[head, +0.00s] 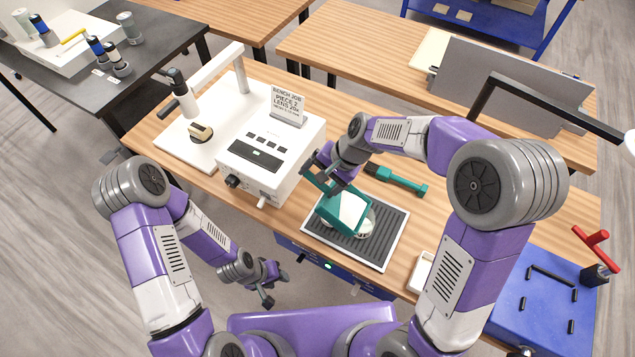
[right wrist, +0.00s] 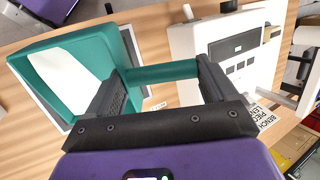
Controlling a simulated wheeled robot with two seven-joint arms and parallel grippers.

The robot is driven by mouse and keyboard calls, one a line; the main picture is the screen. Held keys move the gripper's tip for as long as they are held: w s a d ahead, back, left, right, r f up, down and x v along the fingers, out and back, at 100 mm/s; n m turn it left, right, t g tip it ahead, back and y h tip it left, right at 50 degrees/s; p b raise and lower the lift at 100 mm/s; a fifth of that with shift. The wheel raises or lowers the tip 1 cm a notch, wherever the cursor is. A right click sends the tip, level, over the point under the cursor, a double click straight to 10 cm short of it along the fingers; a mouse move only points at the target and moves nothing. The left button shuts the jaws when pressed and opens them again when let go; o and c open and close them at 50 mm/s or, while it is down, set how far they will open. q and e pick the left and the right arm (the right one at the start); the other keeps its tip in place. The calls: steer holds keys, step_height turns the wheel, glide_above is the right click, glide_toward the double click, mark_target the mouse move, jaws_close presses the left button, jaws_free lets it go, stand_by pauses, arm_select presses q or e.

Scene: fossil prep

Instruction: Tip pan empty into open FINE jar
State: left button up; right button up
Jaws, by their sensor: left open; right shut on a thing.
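A teal pan (head: 328,212) with a pale white area inside hangs low over the grooved dark mat, tilted. My right gripper (head: 330,178) is shut on its teal handle. In the right wrist view the handle (right wrist: 165,73) lies across between the fingers of my right gripper (right wrist: 160,88), and the pan (right wrist: 128,60) is at the left. Whether the white inside is powder or bare surface, I cannot tell. A pale round container (head: 368,224) shows partly behind the pan on the mat; no FINE label is legible. My left gripper (head: 264,284) is open and empty, off the table's front edge.
The mat (head: 378,243) lies in a white-edged tray. A white bench box (head: 272,150) with a sign stands left. A small white dish (head: 422,270) and a blue box (head: 548,300) with a red handle are right.

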steer(key=shift+s+d+r+y+b, duration=0.1)
steer(key=shift+d+r+y+b, duration=0.55)
steer(key=shift+b, duration=0.6)
steer(key=y+b, duration=0.1)
steer(key=b, duration=0.1)
steer(key=d+r+y+b, duration=0.1)
steer(key=b, duration=0.1)
steer(key=shift+s+d+r+t, duration=0.1)
steer(key=shift+s+d+t, duration=0.1)
steer(key=shift+d+t, duration=0.1)
steer(key=s+d+t+y+b, duration=0.2)
steer(key=s+d+y+b, duration=0.1)
steer(key=d+y+b, duration=1)
steer(key=shift+s+d+f+t+b, duration=0.2)
steer(key=shift+s+d+t+b, duration=0.2)
steer(key=shift+d+b, duration=2.4)
steer(key=shift+a+b, duration=0.7)
steer(key=shift+a, duration=0.05)
